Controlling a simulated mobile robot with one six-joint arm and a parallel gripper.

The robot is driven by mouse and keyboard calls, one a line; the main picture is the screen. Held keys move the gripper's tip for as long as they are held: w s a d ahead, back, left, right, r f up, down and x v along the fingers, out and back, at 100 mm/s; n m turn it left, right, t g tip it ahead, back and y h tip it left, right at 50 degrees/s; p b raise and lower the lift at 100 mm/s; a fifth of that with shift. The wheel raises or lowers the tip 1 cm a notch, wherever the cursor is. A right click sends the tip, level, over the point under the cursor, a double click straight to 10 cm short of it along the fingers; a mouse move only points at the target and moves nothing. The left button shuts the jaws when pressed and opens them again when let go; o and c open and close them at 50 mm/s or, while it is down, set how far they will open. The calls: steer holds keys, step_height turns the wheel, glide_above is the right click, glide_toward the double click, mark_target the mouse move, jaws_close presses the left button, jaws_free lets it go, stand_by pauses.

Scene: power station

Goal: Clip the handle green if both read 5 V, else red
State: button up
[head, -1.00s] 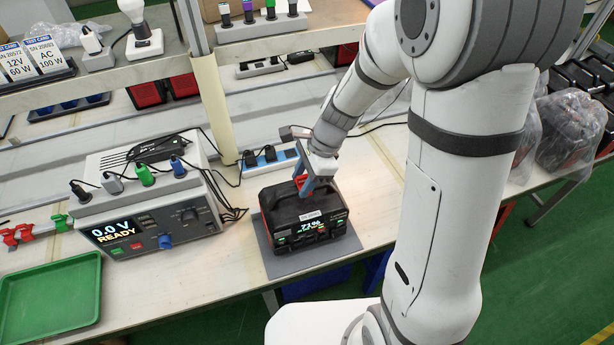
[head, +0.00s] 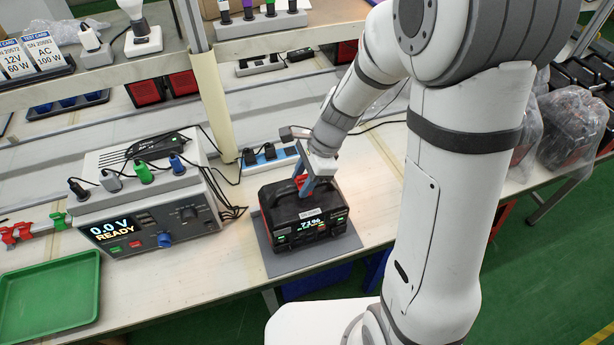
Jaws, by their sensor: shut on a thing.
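The black power station (head: 292,222) stands on a grey mat (head: 338,244) on the bench. Its lit front display (head: 308,224) appears to read 71%; the smaller text is too small to read. My gripper (head: 306,188) is low over its top handle (head: 279,190), shut on a small red clip (head: 301,181) at the handle. The fingers partly hide the clip, so I cannot tell whether it grips the handle. Red clips (head: 22,231) and a green clip (head: 60,221) sit on a rail at the left. The tester (head: 150,225) shows 0.0 V and READY.
A green tray (head: 50,296) lies at the front left. Several coloured plugs stand on the grey strip (head: 130,186) on the tester. A blue-and-white socket strip (head: 270,160) and cables lie behind the power station. Bagged items (head: 572,125) stand at the right.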

steer(key=o, duration=1)
steer(key=shift+r, duration=0.1)
steer(key=v, duration=0.7)
steer(key=shift+d+r, duration=0.15)
steer(key=shift+r, duration=0.15)
steer(key=s+d+r+n+t+h, duration=0.1)
steer(key=s+d+r+n, duration=0.1)
steer(key=s+d+n, duration=0.1)
steer(key=s+d+r+n+t+h, duration=0.1)
steer(key=s+d+r+n+h, duration=0.1)
steer(key=s+n, duration=0.3)
steer(key=s+d+r+n+t+h, duration=0.1)
steer(key=s+d+r+n+t, duration=0.1)
steer(key=s+d+r+n, duration=0.2)
steer(key=shift+s+d+r+n, duration=0.1)
steer(key=shift+s+d+n, duration=0.2)
steer(key=shift+n, duration=0.4)
steer(key=shift+s+d+n, duration=0.25)
steer(key=shift+d+n, duration=0.05)
steer(key=shift+n, duration=0.4)
